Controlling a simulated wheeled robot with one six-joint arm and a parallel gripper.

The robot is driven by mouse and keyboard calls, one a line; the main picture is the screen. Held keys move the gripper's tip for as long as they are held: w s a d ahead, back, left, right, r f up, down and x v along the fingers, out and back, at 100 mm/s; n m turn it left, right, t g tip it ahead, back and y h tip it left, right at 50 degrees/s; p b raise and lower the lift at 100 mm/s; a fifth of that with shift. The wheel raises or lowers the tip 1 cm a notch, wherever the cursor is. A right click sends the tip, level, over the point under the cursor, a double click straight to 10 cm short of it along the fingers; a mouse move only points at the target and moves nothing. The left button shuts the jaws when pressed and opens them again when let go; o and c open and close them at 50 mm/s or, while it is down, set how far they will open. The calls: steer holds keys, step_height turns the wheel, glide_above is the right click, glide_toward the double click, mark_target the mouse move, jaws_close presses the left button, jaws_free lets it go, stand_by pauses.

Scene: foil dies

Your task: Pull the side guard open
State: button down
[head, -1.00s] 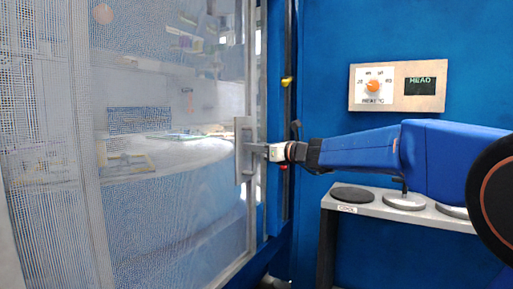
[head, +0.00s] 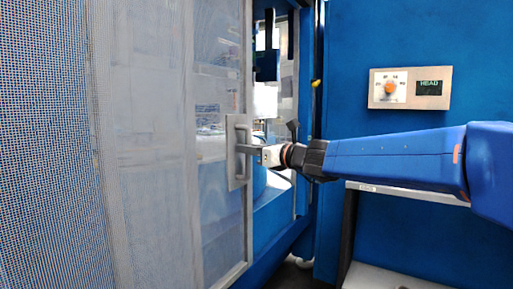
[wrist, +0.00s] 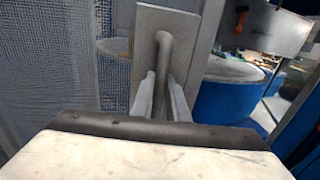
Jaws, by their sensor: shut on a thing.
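The side guard (head: 150,130) is a mesh panel in a pale metal frame, filling the left of the head view. Its grey plate with a bar handle (head: 233,176) sits near the panel's right edge. My gripper (head: 247,150) reaches in from the right and is shut on the handle. In the wrist view the two fingers of my gripper (wrist: 160,100) flank the upright handle bar (wrist: 167,55). A gap shows between the guard's right edge and the blue frame, with the machine's inside visible through it. The fingertips are partly hidden in the head view.
A blue wall carries a control panel (head: 410,88) with an orange knob and a small display. A grey shelf (head: 405,192) stands below my arm on the right. In the wrist view, a blue drum-like body (wrist: 222,98) lies beyond the opening.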

steer(key=s+a, duration=0.1)
steer(key=s, duration=0.1)
steer(key=s+a, duration=0.3)
steer(key=s, duration=0.1)
steer(key=shift+s+a+f, duration=0.1)
steer(key=shift+a, duration=0.15)
steer(key=c, duration=1.7)
jaws_free()
steer(key=shift+d, duration=0.1)
steer(key=v, duration=1.7)
steer(key=shift+s+d, duration=0.1)
